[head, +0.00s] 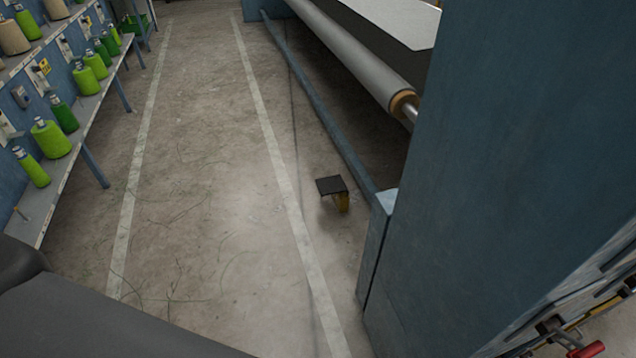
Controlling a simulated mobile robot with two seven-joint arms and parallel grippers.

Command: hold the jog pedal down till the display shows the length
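A small pedal with a black top plate (331,185) and a yellow part under it stands on the floor, right of the white floor line and close to the blue machine frame. Nothing is touching it in this view. No display can be made out. Neither of my grippers shows in the head view. A dark grey shape that may be part of my own body fills the lower left corner.
A blue machine panel (520,150) blocks the right side. A grey roll (350,50) lies along the machine above the floor. Shelves with green yarn cones (52,138) line the left wall. The concrete aisle (200,190) between the white lines is clear, with loose threads.

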